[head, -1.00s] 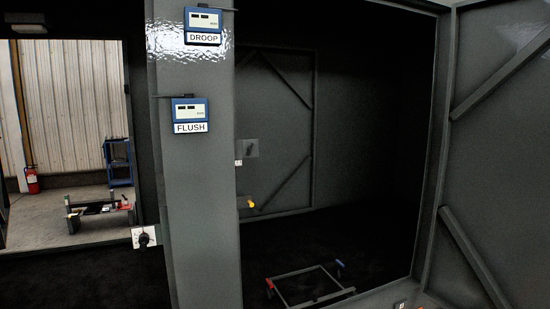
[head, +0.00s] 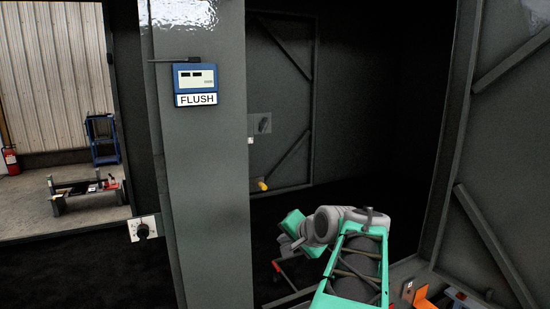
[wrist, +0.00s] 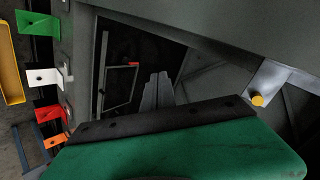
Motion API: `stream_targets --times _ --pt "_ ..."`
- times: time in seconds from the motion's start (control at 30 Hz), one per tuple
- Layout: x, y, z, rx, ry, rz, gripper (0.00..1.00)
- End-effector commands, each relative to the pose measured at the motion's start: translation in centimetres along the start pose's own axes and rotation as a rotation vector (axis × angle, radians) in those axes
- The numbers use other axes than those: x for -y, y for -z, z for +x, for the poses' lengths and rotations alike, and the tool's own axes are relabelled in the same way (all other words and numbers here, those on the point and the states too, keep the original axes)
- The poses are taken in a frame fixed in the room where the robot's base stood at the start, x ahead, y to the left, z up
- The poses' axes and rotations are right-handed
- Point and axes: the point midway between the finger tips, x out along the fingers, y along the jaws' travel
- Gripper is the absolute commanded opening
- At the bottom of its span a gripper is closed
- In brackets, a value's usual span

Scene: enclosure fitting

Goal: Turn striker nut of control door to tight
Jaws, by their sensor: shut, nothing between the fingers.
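My gripper (wrist: 158,92) shows in the wrist view as two grey fingers close together, shut and empty, beyond my green and black wrist housing. A black knob on a white plate (head: 143,229) sits low beside the pillar in the head view, well left of my arm. A yellow knob (head: 263,186) shows low on the braced door panel (head: 287,110) in the back. A yellow-ended part on a pale metal bracket (wrist: 257,99) is at the right in the wrist view. No label tells which of these is the striker nut. My gripper touches neither knob.
A blue FLUSH gauge (head: 196,85) is on the grey pillar (head: 205,180). A large open door (head: 500,130) stands at the right. Green (wrist: 38,22), white (wrist: 42,77) and red (wrist: 48,114) brackets line the wrist view's left. An orange part (head: 424,302) lies bottom right.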

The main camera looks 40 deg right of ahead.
Motion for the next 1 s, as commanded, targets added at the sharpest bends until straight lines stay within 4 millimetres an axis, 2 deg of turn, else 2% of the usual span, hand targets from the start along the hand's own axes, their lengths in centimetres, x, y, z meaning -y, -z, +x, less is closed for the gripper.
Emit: stream_targets --times 0.03,0.1,0.13,0.2,0.3,0.4,0.57,0.93,0.97,1.0 --pt "2.0 4.2 -1.7 -0.057 0.130 0.158 0.00" --pt "5.6 8.4 -5.2 -0.071 0.337 0.376 0.00" --pt "6.9 9.8 -6.8 -0.058 0.420 0.460 0.00" --pt "9.2 11.9 -10.8 -0.001 0.582 0.624 0.00" --pt "11.0 13.3 -15.0 0.098 0.726 0.775 0.00" --pt "11.9 13.6 -16.9 0.158 0.783 0.842 0.00" --pt "13.7 13.9 -16.3 0.174 0.792 0.855 0.00" --pt "18.9 15.0 -10.3 0.174 0.789 0.850 0.00" --pt "19.3 15.1 -9.9 0.174 0.789 0.850 0.00" --pt "20.0 14.5 -10.4 0.171 0.791 0.847 0.00"
